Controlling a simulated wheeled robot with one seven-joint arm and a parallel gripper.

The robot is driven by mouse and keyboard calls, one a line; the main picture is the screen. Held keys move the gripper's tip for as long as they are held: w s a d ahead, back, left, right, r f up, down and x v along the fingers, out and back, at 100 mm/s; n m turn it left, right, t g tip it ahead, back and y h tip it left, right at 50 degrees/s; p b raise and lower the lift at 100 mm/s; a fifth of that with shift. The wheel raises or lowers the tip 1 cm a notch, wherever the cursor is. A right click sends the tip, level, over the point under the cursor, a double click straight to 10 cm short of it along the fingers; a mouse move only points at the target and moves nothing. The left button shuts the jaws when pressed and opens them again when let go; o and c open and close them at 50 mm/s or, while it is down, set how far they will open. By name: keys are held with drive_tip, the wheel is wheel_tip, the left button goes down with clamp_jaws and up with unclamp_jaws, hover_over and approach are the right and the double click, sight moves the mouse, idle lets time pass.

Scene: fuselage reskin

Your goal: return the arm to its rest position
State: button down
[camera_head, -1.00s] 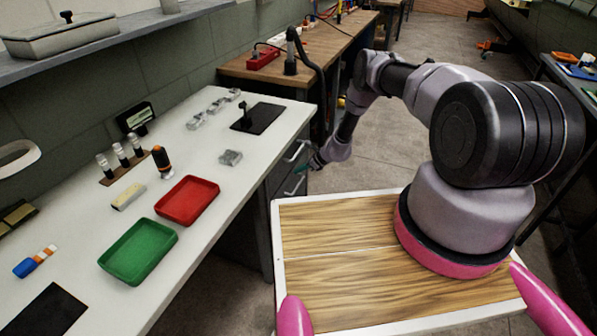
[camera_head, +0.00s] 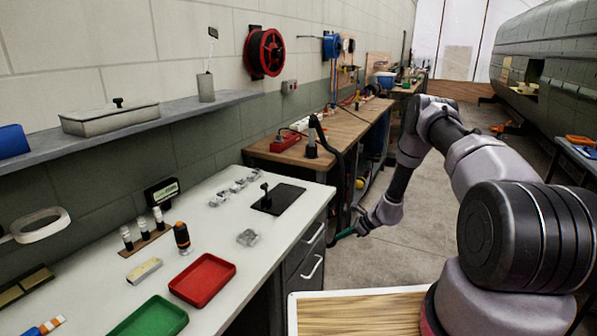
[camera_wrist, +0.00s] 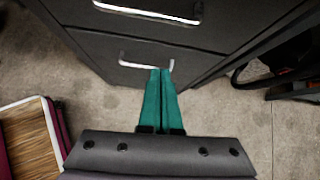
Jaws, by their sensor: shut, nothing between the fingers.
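My arm reaches out over the floor to the right of the white workbench (camera_head: 215,245). My gripper (camera_head: 340,235) is beside the bench's dark drawers, below the level of the bench top. In the wrist view my gripper (camera_wrist: 163,72) shows two green fingers pressed together, with nothing between them. The fingers point toward the drawer handles (camera_wrist: 145,62). I cannot tell whether the fingertips touch the lower handle.
A red tray (camera_head: 203,280) and a green tray (camera_head: 150,318) are on the bench, with several small items. A wooden bench (camera_head: 335,130) stands behind. My wood-topped base edge shows at left (camera_wrist: 28,130). Open floor (camera_head: 420,230) lies right of the drawers.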

wheel_tip(320, 180, up, 32)
drive_tip(key=a+n, duration=0.2)
drive_tip(key=n, duration=0.5)
drive_tip(key=s+r+n+h, duration=0.1)
drive_tip(key=s+r+n, duration=0.2)
drive_tip(key=s+r, duration=0.45)
drive_tip(key=s+r+n+h, duration=0.15)
drive_tip(key=s+r, duration=0.25)
drive_tip(key=r, duration=0.7)
drive_tip(key=s+d+r+n+t+h, duration=0.1)
drive_tip(key=s+r, duration=0.3)
drive_tip(key=s, duration=0.5)
drive_tip(key=s+d+r+n+t+h, duration=0.1)
drive_tip(key=s+d+r+n, duration=0.1)
drive_tip(key=s, duration=0.7)
drive_tip(key=s+d+r+n+h, duration=0.1)
drive_tip(key=s+r+n, duration=0.3)
drive_tip(key=s, duration=0.5)
drive_tip(key=shift+s+d+r+t, duration=0.15)
drive_tip(key=shift+d+r+t, duration=0.25)
drive_tip(key=shift+d+r, duration=0.5)
drive_tip(key=shift+a, duration=0.1)
